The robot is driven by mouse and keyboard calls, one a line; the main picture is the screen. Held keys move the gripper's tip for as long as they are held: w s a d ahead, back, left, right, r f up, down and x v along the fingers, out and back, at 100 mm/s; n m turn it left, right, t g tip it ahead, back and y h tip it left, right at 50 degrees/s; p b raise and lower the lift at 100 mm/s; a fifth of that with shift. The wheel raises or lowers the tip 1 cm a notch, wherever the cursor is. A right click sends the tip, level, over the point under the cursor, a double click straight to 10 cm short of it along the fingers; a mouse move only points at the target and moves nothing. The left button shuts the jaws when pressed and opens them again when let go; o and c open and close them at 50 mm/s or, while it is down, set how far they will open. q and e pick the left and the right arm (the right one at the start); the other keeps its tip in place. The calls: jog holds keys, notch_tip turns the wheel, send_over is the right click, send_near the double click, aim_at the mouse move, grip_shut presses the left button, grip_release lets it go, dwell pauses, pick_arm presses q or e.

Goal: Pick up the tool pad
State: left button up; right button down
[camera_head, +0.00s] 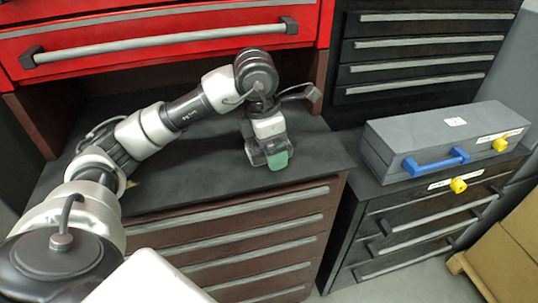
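A small green piece (279,160), likely the tool pad, is at the front of the bench top (200,170). My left arm reaches in from the left, and its gripper (268,152) points down right at the green piece. The gripper's fingers are dark and small here, and the green piece covers part of them. I cannot tell whether they are closed on it or only beside it, nor whether it touches the bench. My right gripper is not in view.
A red drawer front with a long grey handle (160,42) overhangs the bench at the back. A grey case (440,140) with a blue handle (436,161) and yellow latches stands on the dark cabinet at right. Cardboard boxes (510,250) are at lower right. The bench top's middle is bare.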

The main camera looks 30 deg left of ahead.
pick_arm(q)
jog(key=shift+r, duration=0.1)
jog(key=shift+c, duration=1.2)
jog(key=c, duration=0.8)
jog(key=shift+o, duration=0.2)
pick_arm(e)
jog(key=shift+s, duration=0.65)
pick_arm(q)
jog(key=shift+r, duration=0.15)
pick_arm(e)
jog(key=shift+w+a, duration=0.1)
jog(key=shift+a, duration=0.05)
pick_arm(q)
jog(key=shift+r, duration=0.3)
jog(key=r, duration=0.3)
jog(key=shift+s+d+r, duration=0.2)
jog(key=shift+s+r, duration=0.05)
jog(key=shift+r, duration=0.15)
jog(key=s+d+r+p, duration=0.1)
jog(key=s+d+r, duration=0.5)
jog(key=s, duration=0.3)
jog(key=shift+s+r+p, duration=0.15)
jog(key=shift+s+p, duration=0.05)
jog(key=shift+p, duration=0.1)
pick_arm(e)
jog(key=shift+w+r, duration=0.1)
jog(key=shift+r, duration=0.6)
